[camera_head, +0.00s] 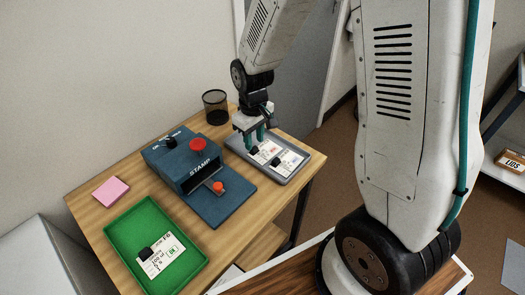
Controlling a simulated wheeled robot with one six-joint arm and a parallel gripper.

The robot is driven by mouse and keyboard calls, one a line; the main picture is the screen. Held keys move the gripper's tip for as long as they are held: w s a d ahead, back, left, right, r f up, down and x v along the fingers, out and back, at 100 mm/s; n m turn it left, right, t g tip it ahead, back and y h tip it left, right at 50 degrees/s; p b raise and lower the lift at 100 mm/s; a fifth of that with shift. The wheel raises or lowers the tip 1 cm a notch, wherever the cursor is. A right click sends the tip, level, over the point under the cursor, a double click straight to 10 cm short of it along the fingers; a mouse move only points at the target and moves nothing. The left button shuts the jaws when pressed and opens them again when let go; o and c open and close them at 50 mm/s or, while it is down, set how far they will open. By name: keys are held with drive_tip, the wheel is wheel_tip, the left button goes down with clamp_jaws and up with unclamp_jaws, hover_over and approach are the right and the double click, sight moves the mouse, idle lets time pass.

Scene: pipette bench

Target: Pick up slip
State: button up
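A grey tray (293,176) at the right of the desk holds white paper slips (288,160) with printed text and black grips on top. My gripper (255,143) points down over the tray's left part, its teal fingers close to one black grip (254,150). Whether the fingers touch it or are closed around it, I cannot tell. Another white slip (165,262) with a black grip and a green "OK" mark lies in the green tray (126,231) at the front left.
A blue stamp machine (178,155) with red knobs stands between the trays on the wooden desk (239,232). A pink note pad (110,191) lies at the left. A black mesh cup (215,105) stands at the back. My arm blocks much of the right side.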

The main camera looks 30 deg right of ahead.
sight(255, 148)
drive_tip(key=shift+f, duration=1.6)
clamp_jaws()
drive_tip(key=shift+r, duration=0.1)
